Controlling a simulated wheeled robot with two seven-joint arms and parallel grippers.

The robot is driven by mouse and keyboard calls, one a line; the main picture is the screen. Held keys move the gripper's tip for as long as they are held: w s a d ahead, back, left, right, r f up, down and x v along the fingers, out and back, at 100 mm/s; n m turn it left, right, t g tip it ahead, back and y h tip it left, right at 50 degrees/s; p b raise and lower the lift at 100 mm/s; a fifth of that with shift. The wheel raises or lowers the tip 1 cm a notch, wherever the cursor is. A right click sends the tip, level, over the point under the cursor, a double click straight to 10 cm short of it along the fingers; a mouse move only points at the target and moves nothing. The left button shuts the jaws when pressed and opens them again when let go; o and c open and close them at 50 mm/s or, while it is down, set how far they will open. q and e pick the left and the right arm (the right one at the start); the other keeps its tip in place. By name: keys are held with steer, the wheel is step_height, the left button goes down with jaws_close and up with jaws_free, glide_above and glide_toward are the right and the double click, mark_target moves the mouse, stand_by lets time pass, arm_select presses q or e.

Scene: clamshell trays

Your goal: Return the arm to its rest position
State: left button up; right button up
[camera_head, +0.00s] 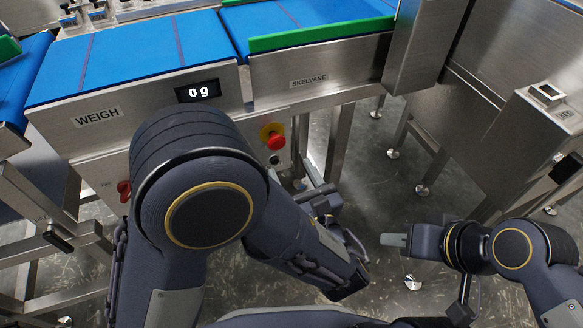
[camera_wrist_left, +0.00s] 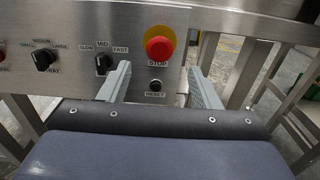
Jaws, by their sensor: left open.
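My left arm reaches in from the left in the head view, its large elbow in front of the weighing machine. My left gripper (camera_head: 312,180) is low in front of the machine, partly hidden behind my arm. In the left wrist view its two grey fingers (camera_wrist_left: 160,85) stand apart with nothing between them, facing the control panel (camera_wrist_left: 135,20). My right gripper (camera_head: 386,240) is at the lower right over the floor, pointing left. Its fingers overlap from this angle, and I see nothing held.
The weigh belt (camera_head: 150,50) is bare and its display (camera_head: 198,91) reads 0 g. A red stop button (camera_head: 276,140) sits on the panel close to my left gripper. Steel cabinets (camera_head: 520,150) stand at the right. Floor (camera_head: 370,190) shows between the machine's legs and the cabinets.

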arm_select(q)
steer(key=shift+a, duration=0.1)
steer(key=s+a+f+n+g+y, duration=0.1)
steer(key=s+a+n+g+y, duration=0.1)
steer(key=a+n+g, duration=0.65)
steer(key=s+a+f+n+g+y, duration=0.1)
steer(key=a+n+g, duration=0.25)
steer(key=a, duration=0.95)
steer(key=s+a+f+n+g+h, duration=0.1)
steer(key=s+a+n+g+h, duration=0.1)
steer(key=s+n+h, duration=0.35)
steer(key=s+a+f+n+g+h, duration=0.1)
steer(key=s+a+n+g+h, duration=0.15)
steer(key=s+n, duration=0.5)
step_height(320, 180, up, 37)
steer(key=d+n+t+h+p, duration=0.2)
steer(key=n+p, duration=0.7)
steer(key=p, duration=2.4)
steer(key=w+t+h, duration=0.1)
steer(key=t+h, duration=0.1)
steer(key=t, duration=0.1)
steer(key=shift+d, duration=0.4)
